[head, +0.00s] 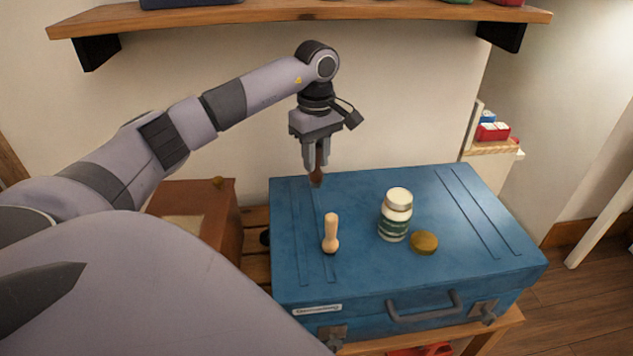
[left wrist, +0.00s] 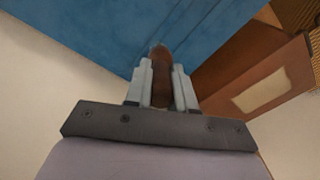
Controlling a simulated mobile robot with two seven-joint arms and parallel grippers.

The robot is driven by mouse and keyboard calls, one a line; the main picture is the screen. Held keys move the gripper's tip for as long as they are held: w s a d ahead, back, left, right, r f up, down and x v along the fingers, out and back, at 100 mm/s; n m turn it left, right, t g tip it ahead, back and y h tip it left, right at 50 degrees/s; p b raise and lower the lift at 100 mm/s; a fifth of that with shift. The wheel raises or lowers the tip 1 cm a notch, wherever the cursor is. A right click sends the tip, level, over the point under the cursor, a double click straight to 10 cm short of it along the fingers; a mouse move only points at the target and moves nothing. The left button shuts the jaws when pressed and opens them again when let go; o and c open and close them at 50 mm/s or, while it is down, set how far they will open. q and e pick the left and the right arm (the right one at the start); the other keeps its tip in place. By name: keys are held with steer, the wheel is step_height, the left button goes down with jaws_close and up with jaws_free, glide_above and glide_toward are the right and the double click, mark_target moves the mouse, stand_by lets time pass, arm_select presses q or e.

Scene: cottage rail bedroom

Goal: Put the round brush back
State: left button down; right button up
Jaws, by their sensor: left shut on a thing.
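My left gripper (head: 316,158) points down over the back left part of the blue suitcase (head: 345,195). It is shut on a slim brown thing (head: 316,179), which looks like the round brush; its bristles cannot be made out. In the left wrist view the brown thing (left wrist: 162,70) sits between the two fingers of my left gripper (left wrist: 163,85), with its far end toward the suitcase (left wrist: 100,30). I cannot tell whether its lower end touches the lid. My right gripper is not in view.
On the suitcase stand a pale wooden peg-like piece (head: 330,234) and a white bottle with a green label (head: 396,214). A brownish-yellow round disc (head: 424,243) lies beside the bottle. A brown box (head: 200,206) is at left. A wooden shelf (head: 300,14) runs above. The suitcase's right side is clear.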

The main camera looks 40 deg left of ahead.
mark_target(316, 181)
arm_select(q)
steer(key=shift+f, duration=3.15)
steer(key=shift+f, duration=0.1)
steer(key=c, duration=1)
jaws_free()
steer(key=shift+o, duration=0.2)
step_height(316, 181, up, 12)
steer(key=shift+r+p, duration=0.15)
steer(key=shift+p, duration=0.25)
